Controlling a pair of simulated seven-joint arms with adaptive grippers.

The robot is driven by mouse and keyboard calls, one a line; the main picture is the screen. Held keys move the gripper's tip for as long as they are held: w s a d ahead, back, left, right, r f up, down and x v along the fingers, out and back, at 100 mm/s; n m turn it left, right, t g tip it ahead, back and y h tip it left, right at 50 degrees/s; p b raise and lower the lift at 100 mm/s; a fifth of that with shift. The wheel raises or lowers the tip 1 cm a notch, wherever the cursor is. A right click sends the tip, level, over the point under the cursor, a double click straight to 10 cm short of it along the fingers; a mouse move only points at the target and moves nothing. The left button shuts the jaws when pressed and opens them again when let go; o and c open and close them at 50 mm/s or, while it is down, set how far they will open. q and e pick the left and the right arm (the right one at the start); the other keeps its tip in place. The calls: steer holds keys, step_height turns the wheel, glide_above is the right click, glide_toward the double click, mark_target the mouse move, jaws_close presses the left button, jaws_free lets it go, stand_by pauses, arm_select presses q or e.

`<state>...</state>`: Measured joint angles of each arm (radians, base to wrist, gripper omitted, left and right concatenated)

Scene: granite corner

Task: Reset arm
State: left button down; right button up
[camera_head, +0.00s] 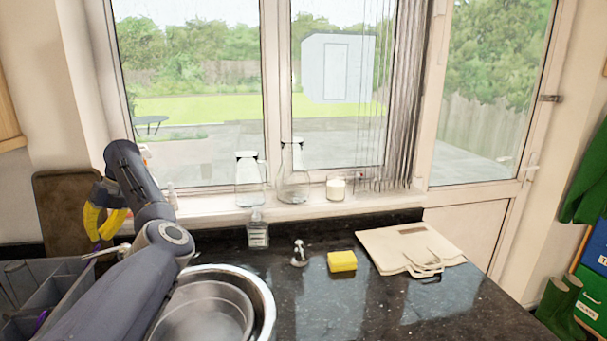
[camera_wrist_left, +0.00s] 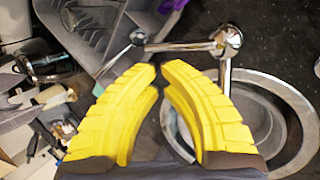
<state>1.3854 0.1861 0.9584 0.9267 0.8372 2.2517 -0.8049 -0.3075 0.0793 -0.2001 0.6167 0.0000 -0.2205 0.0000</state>
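My left gripper (camera_head: 101,238) has yellow fingers and hangs pointing down at the left, above the grey compartment rack beside the sink. In the left wrist view its fingers (camera_wrist_left: 161,66) lean toward each other, with a narrow gap between the tips. Nothing shows held between them. My dark left arm reaches in from the lower left and crosses in front of the rack and the sink's left side. My right gripper is in neither view.
A round metal sink (camera_head: 268,303) lies right of my arm. The grey rack (camera_head: 18,278) is at left. A small metal fitting (camera_head: 298,254), a yellow sponge (camera_head: 342,261) and a beige bag (camera_head: 395,243) sit on the dark counter. Glass bottles (camera_head: 293,188) stand on the sill.

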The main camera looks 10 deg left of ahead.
arm_select(q)
steer(key=v, duration=1.1)
steer(key=shift+n, duration=0.4)
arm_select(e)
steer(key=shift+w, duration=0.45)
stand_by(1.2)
